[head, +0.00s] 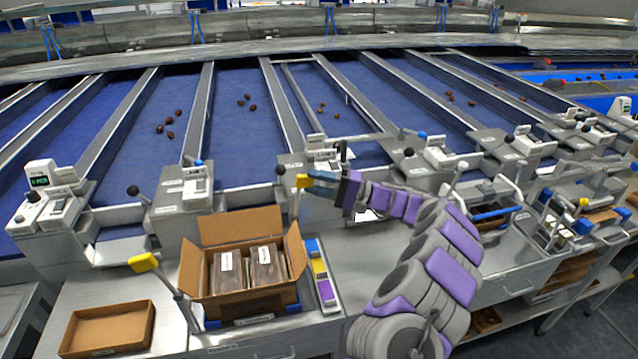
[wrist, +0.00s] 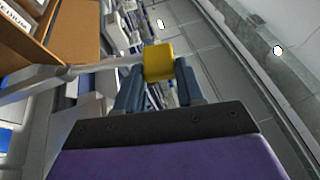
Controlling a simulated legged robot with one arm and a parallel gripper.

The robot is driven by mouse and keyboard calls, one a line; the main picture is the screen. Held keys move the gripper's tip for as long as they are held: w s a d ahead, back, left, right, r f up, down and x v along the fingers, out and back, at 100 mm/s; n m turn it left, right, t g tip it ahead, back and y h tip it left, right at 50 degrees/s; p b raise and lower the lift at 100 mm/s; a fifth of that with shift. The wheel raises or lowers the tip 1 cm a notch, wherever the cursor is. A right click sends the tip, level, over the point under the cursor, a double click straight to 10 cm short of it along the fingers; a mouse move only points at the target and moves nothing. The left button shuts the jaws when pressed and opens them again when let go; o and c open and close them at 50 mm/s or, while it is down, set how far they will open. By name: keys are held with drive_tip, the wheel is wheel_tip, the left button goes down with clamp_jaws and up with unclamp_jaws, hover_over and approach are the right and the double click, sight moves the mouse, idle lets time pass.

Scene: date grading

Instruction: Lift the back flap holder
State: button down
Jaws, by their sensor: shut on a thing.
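The back flap holder is a thin metal rod with a yellow tip (head: 303,181), standing behind the right rear corner of the open carton in the head view. My gripper (head: 313,180) reaches it from the right and is shut on the yellow tip. In the wrist view the yellow tip (wrist: 158,60) sits between the blue fingers of my gripper (wrist: 160,82), with its pale rod running left. The carton (head: 240,297) has its back flap raised and holds two dark packs with white labels. The rod's lower end is hidden behind the carton.
A second yellow-tipped holder (head: 144,262) leans out at the carton's front left. An empty shallow carton (head: 108,326) lies on the bench at left. A strip of coloured blocks (head: 321,275) stands right of the carton. Blue date lanes with metal dividers lie behind.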

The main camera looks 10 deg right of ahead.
drive_tip(key=shift+f, duration=0.25)
drive_tip(key=c, duration=1.1)
unclamp_jaws()
drive_tip(key=o, duration=0.4)
drive_tip(key=shift+d, duration=0.15)
drive_tip(key=shift+r, duration=0.1)
drive_tip(key=shift+p+v, duration=0.6)
drive_tip(key=shift+v, duration=8.2)
drive_tip(key=shift+w, duration=0.15)
